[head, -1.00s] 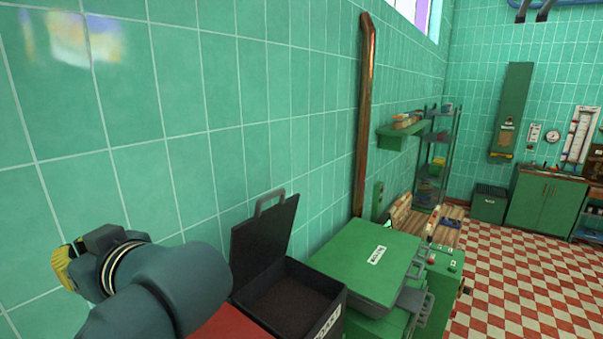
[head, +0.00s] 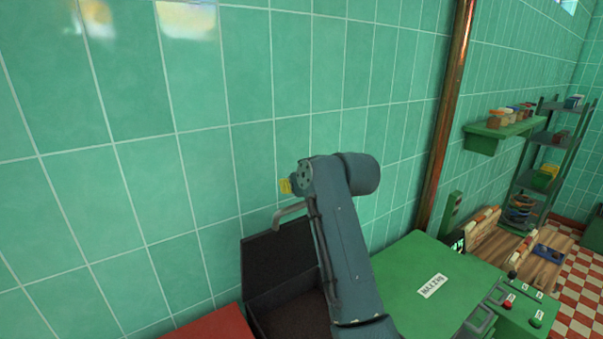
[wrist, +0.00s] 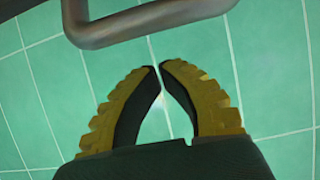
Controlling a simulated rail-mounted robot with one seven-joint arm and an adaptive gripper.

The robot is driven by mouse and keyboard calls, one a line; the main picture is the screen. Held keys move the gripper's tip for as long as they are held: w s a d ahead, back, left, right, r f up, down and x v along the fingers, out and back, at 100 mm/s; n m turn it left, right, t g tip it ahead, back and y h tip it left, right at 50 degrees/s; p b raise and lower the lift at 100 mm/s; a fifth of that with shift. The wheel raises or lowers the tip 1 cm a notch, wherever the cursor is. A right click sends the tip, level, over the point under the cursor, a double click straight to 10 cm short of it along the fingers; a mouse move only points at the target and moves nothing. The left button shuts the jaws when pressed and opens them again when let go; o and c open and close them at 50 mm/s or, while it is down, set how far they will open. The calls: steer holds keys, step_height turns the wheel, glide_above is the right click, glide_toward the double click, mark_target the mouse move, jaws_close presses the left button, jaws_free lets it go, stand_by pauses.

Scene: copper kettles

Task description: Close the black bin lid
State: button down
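The black bin's lid (head: 275,257) stands open and upright near the tiled wall, with a grey bar handle (head: 291,209) on its top edge. The bin's dark inside (head: 292,318) shows below it, partly hidden by my arm. My gripper (head: 286,186) shows as a small yellow patch just above the handle. In the wrist view my gripper (wrist: 160,66) has its yellow, black-padded fingers curved together, tips almost meeting, with nothing between them. The handle (wrist: 150,22) crosses the top of that view, beyond the fingertips; I see no contact.
A green lidded box (head: 425,280) with a white label stands right of the bin. A red surface (head: 210,325) lies at the front left. The green tiled wall (head: 90,220) is close behind, and a copper pipe (head: 448,110) runs up it.

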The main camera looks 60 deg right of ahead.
steer(key=shift+s+a+f+p, duration=0.3)
steer(key=shift+s+f, duration=0.25)
steer(key=shift+f, duration=0.05)
steer(key=shift+s+a+f+p, duration=0.3)
steer(key=shift+s+f, duration=0.25)
steer(key=shift+f, duration=0.1)
